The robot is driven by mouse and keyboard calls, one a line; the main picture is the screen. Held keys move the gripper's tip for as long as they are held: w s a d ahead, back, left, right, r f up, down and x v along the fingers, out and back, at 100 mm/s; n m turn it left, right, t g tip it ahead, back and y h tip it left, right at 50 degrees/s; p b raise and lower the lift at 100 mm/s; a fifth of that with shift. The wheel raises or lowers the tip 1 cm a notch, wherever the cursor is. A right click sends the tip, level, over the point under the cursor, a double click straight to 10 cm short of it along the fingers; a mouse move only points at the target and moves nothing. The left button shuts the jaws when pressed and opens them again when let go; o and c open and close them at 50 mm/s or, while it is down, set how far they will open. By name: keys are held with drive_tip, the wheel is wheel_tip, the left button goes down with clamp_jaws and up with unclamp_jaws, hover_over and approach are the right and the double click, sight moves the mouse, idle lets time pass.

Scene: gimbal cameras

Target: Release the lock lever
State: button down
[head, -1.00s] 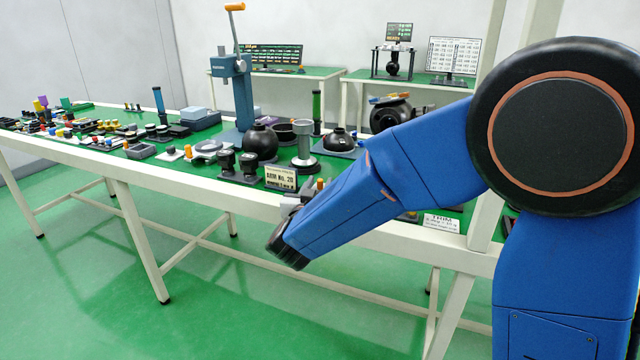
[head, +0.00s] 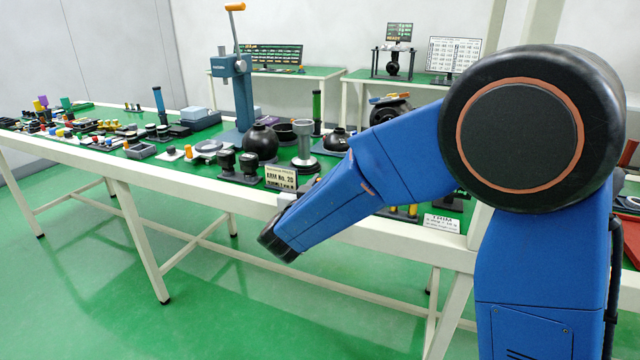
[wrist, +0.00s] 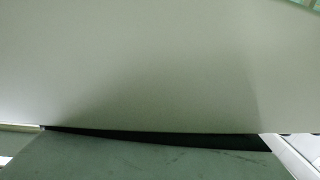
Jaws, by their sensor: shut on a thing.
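My gripper (head: 287,200) shows as a small grey part beyond the dark wrist end of my blue arm, at the front edge of the bench by the "ARM No. 20" sign. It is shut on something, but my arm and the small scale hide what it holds. I cannot pick out the lock lever in the head view. In the wrist view a large pale, smooth surface (wrist: 150,70) fills most of the picture, very close. Below it are a dark strip and a grey-green surface (wrist: 130,158). No fingertips can be made out there.
The long green-topped bench (head: 140,172) carries many small parts. A blue press (head: 241,90) with an orange-tipped handle, black domes (head: 260,141) and a grey pedestal (head: 304,145) stand behind the sign (head: 280,178). The green floor in front is open.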

drive_tip(key=shift+h, duration=0.3)
drive_tip(key=c, duration=1.7)
unclamp_jaws()
drive_tip(key=shift+a, duration=0.1)
drive_tip(key=v, duration=1.7)
drive_tip(key=shift+s+r, duration=0.1)
drive_tip(key=shift+s, duration=0.05)
